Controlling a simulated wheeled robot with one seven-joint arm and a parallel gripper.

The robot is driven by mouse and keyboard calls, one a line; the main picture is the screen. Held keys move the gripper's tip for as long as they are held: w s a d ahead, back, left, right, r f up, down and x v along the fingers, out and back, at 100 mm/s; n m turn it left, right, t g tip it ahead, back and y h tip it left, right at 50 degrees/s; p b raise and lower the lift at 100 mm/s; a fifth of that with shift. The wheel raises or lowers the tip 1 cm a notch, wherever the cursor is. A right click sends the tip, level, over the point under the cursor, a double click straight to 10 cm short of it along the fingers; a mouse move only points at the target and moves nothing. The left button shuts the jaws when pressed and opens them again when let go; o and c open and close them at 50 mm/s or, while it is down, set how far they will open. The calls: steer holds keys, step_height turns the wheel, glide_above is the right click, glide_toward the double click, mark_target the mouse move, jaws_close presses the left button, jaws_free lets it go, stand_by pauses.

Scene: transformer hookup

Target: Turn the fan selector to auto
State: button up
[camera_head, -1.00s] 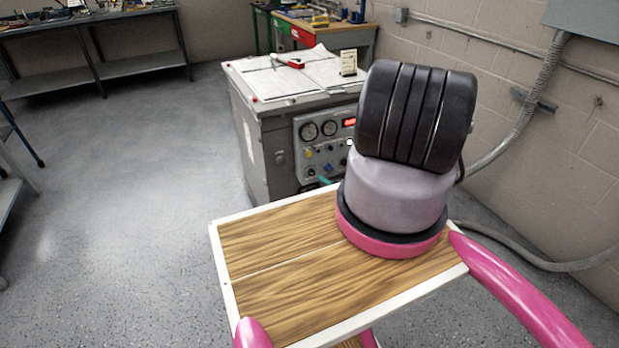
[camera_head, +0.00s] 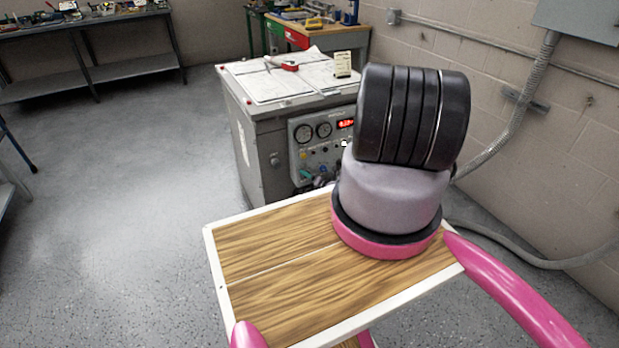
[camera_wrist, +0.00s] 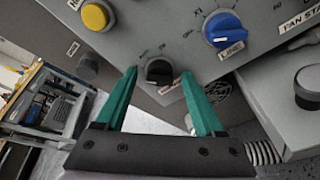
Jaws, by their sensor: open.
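In the wrist view, a small black knob (camera_wrist: 159,73) sits on the grey control panel with dial marks around it. A label below it is too blurred to read, so I cannot tell for sure that it is the fan selector. My gripper (camera_wrist: 160,76) has two teal fingers, open, one on each side of this knob; contact cannot be told. A blue knob (camera_wrist: 224,32) labelled LINE is at upper right, beside a partly cut-off label starting "FAN STA". In the head view, the cabinet's panel (camera_head: 330,128) is partly hidden by my arm.
In the wrist view, a yellow button (camera_wrist: 95,16) and a dark round knob (camera_wrist: 87,66) are at left. The cabinet top (camera_head: 285,85) carries papers and a red-handled tool. Floor (camera_head: 120,200) to the left is clear.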

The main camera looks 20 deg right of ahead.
jaws_close()
steer(key=m, duration=0.4)
steer(key=m+t, duration=0.1)
steer(key=m, duration=0.3)
steer(key=shift+f+y, duration=0.1)
steer(key=shift+y, duration=0.2)
steer(key=shift+s+m, duration=0.1)
steer(key=shift+m, duration=0.2)
stand_by(0.4)
jaws_free()
